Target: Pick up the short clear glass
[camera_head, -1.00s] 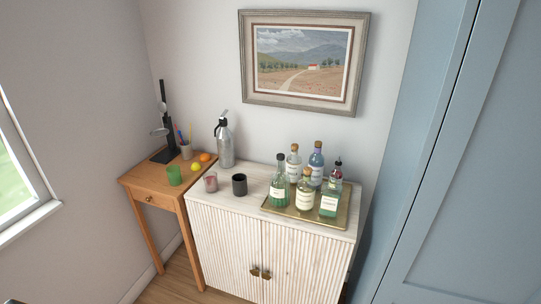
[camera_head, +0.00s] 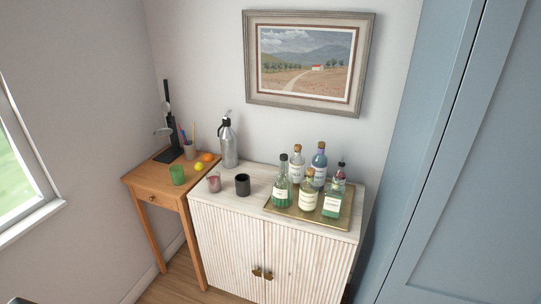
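No plainly colourless short glass shows. A short see-through glass with a pinkish tint (camera_head: 214,182) stands upright on the left end of the white cabinet top. A short green glass (camera_head: 177,175) stands on the small wooden table to its left. A short dark grey cup (camera_head: 242,185) stands just right of the pinkish glass, a small gap apart. Neither of my grippers is in view. A small dark shape at the bottom left edge is too cut off to tell.
A gold tray (camera_head: 283,208) with several bottles takes up the cabinet's right side. A grey siphon bottle (camera_head: 228,143) stands behind the glasses. A lemon (camera_head: 199,167), an orange (camera_head: 207,157) and a pen cup (camera_head: 190,151) are on the wooden table (camera_head: 150,184). A tall blue cupboard (camera_head: 460,180) stands at right.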

